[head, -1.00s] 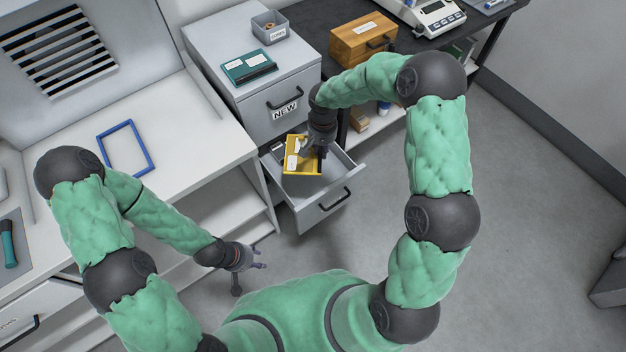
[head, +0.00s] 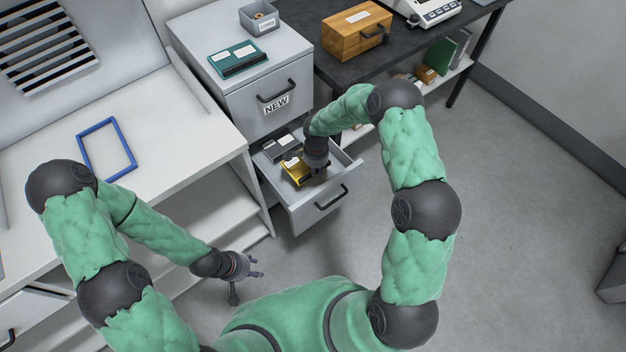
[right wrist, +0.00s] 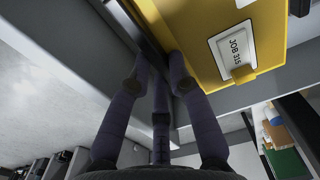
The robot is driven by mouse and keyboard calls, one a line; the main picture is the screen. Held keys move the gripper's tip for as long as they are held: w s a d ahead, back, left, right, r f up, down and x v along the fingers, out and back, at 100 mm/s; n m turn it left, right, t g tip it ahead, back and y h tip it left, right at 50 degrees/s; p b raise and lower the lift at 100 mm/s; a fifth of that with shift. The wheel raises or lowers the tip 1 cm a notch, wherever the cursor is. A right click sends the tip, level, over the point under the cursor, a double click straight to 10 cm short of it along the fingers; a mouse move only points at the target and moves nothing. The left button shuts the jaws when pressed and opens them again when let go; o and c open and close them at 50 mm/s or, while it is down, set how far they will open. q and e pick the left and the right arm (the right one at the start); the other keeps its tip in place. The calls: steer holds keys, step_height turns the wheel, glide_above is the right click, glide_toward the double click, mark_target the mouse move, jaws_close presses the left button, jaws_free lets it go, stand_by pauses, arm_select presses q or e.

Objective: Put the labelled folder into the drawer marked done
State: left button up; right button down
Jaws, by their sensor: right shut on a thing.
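The yellow folder (head: 294,175) carries a white label reading JOB 315, legible in the right wrist view (right wrist: 205,62). It is at the open lower drawer (head: 318,210), apparently partly down inside it. My right gripper (head: 318,174) is shut on the folder's edge; its fingers also show in the right wrist view (right wrist: 160,75). The arm and gripper hide part of the folder. No marking is readable on the open drawer's front. My left gripper (head: 258,266) is empty, with its fingers apart, low in front of the left table.
The shut upper drawer (head: 290,105) is marked NEW. A dark item (head: 280,147) lies at the back of the open drawer. A teal folder (head: 238,59) and a grey bin (head: 260,20) stand on the cabinet. A wooden box (head: 350,30) sits on the dark table.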

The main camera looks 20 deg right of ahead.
mark_target(315, 185)
step_height(315, 185, down, 7)
steer(key=shift+f+b, duration=0.1)
steer(key=shift+b, duration=1)
steer(key=c, duration=1.1)
jaws_free()
steer(key=shift+c, duration=0.2)
step_height(315, 185, up, 12)
steer(key=p, duration=0.4)
